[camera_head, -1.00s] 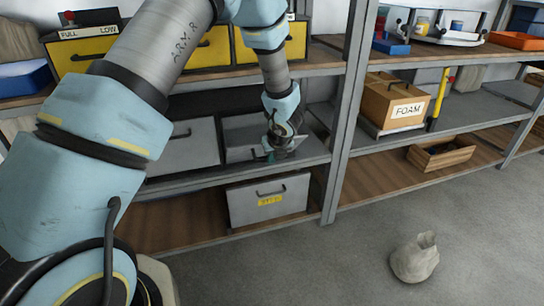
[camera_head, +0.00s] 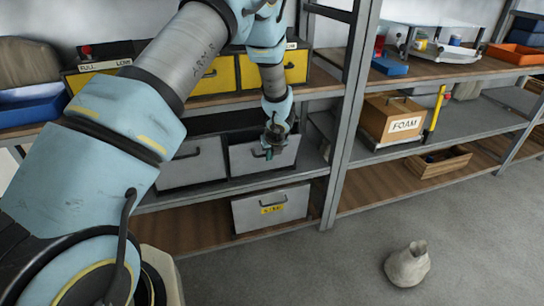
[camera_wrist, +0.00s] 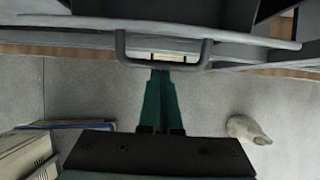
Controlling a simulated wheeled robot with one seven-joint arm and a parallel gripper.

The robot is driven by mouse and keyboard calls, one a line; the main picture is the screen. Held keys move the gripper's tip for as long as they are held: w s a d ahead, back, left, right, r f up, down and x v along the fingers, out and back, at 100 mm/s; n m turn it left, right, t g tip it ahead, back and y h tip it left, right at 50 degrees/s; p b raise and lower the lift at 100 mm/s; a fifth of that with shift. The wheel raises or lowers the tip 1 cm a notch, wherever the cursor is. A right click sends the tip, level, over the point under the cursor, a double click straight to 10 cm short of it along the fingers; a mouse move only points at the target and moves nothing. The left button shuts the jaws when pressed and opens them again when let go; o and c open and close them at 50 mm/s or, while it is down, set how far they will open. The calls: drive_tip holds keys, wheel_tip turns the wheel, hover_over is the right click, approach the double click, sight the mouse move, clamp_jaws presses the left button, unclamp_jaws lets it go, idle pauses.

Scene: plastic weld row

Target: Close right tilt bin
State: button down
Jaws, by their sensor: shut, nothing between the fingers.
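The right tilt bin (camera_head: 245,158) is a grey bin with a dark handle, on the middle shelf beside a matching left grey bin (camera_head: 195,163). Its front stands fairly upright, with a dark gap above it; I cannot tell whether it is fully closed. My gripper (camera_head: 268,153) is at the front of the right bin and hides part of its handle. In the wrist view, the green fingers (camera_wrist: 162,76) are together and empty, with their tips at the bin's handle (camera_wrist: 207,52). Whether they touch it is unclear.
Yellow bins (camera_head: 215,76) stand on the shelf above. A grey drawer box (camera_head: 270,208) sits on the lower shelf. A metal upright (camera_head: 345,130) stands right of the bins. A sack (camera_head: 408,265) lies on the otherwise open floor.

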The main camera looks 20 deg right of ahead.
drive_tip(key=w+r+p, duration=0.2)
drive_tip(key=shift+w+d+p, duration=0.15)
drive_tip(key=shift+w+p, duration=0.05)
drive_tip(key=shift+p, duration=0.15)
drive_tip(key=shift+w+r+p, duration=0.1)
drive_tip(key=shift+w+p, duration=0.45)
drive_tip(key=shift+d, duration=0.1)
drive_tip(key=shift+s+f, duration=0.2)
drive_tip(key=shift+s, duration=0.1)
wheel_tip(320, 180, up, 10)
drive_tip(key=s, duration=0.2)
drive_tip(key=shift+a+f+b, duration=0.25)
drive_tip(key=shift+b, duration=0.15)
